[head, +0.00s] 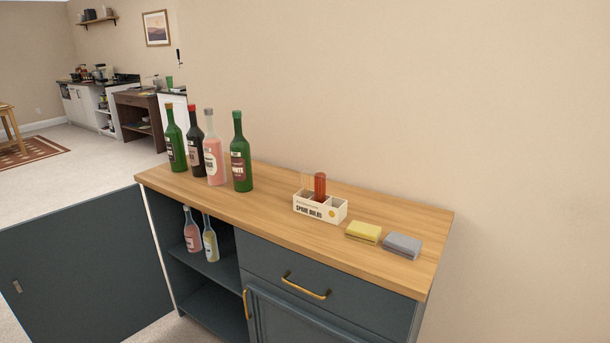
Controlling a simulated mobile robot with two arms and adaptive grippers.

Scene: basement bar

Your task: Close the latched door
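A dark blue-grey door (85,267) stands wide open at the left in the head view. Its right edge is beside the left front corner of the cabinet, and a small metal latch piece (17,286) is on its visible face near the left. The door's left and lower parts run out of the picture. The open shelf bay (215,267) of the cabinet shows to the right of the door. Neither of my grippers is in view.
Two bottles (192,235) stand on the inner shelf. A drawer (270,272) and closed lower door (300,318) have brass handles.

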